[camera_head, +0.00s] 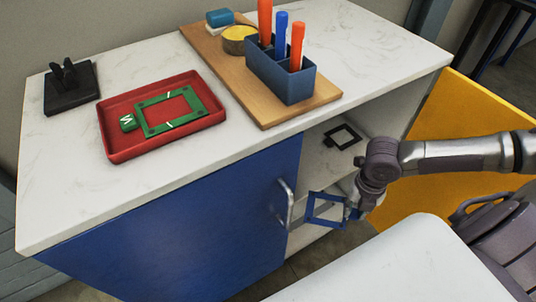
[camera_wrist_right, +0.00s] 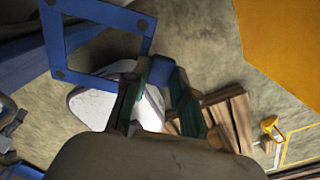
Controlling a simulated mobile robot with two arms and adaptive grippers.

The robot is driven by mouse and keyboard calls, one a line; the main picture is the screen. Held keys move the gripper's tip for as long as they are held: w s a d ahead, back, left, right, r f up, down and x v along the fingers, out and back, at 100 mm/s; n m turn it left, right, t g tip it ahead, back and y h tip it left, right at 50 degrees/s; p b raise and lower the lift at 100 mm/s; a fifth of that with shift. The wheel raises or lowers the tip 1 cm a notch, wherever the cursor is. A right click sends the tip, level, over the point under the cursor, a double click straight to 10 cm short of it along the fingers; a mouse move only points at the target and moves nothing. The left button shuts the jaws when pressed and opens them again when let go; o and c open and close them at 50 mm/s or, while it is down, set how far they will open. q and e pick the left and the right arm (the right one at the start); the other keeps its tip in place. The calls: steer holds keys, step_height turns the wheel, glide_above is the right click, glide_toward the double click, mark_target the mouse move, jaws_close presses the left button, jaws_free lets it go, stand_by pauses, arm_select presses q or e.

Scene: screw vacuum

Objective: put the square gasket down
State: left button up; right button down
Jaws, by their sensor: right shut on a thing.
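The blue square gasket (camera_head: 310,207) is a flat open frame with dark corner spots. My right gripper (camera_head: 352,209) is shut on one side of it and holds it in front of the open cabinet, near the blue door's handle. In the right wrist view, the gasket (camera_wrist_right: 54,42) sticks out to the upper left of the gripper's fingers (camera_wrist_right: 157,95). The fingertips partly hide its near corner. A dark square frame (camera_head: 331,142) lies on the cabinet's upper shelf. A green rectangular frame (camera_head: 147,118) lies in a red tray (camera_head: 122,151) on the counter. My left gripper is out of view.
The blue door (camera_head: 190,225) is shut and has a metal handle (camera_head: 284,203). The yellow door (camera_head: 440,115) stands open at right. A wooden board (camera_head: 262,108) bears a blue pen holder (camera_head: 280,82). A black stand (camera_head: 70,90) is at left. The counter's front is clear.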

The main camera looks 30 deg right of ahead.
steer(key=b, duration=0.4)
glide_toward(305, 177)
steer(key=shift+s+f, duration=0.2)
steer(key=shift+f, duration=0.65)
step_height(305, 177, down, 5)
steer(key=shift+r+b, duration=0.1)
steer(key=shift+b, duration=0.9)
steer(key=shift+w+f, duration=0.15)
steer(key=shift+f, duration=0.05)
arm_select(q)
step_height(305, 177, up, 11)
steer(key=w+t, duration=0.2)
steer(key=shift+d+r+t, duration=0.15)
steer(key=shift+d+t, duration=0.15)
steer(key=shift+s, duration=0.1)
arm_select(e)
steer(key=c, duration=0.9)
jaws_free()
steer(key=shift+c, duration=0.2)
